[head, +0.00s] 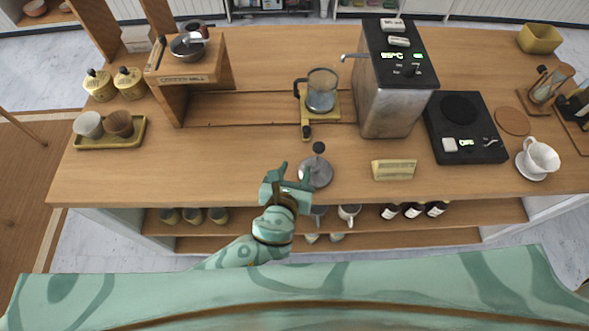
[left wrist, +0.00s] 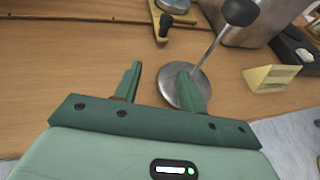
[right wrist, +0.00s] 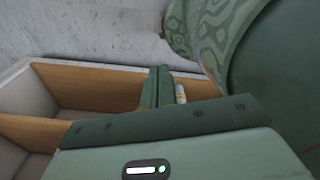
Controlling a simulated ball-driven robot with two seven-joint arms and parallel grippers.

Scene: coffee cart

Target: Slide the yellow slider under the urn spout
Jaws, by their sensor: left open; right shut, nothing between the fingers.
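The yellow slider (head: 307,112) sits on the cart top in a left-right track, with its black-ended handle (head: 306,132) pointing to the front. A glass carafe (head: 321,92) stands on it. The urn (head: 388,95) is to the right; its spout (head: 347,57) reaches left, and the carafe is left of and in front of the spout tip. The slider handle also shows in the left wrist view (left wrist: 164,24). My left gripper (head: 292,173) is open and empty over the front edge, in front of the slider and apart from it. My right gripper (right wrist: 159,72) is shut and empty.
A metal disc with a black-knobbed rod (head: 318,172) stands close beside my left gripper's right finger. A yellow sign block (head: 394,169) is right of it. The wooden mill stand (head: 185,70) is at the track's left end. A black scale (head: 463,130) is right of the urn.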

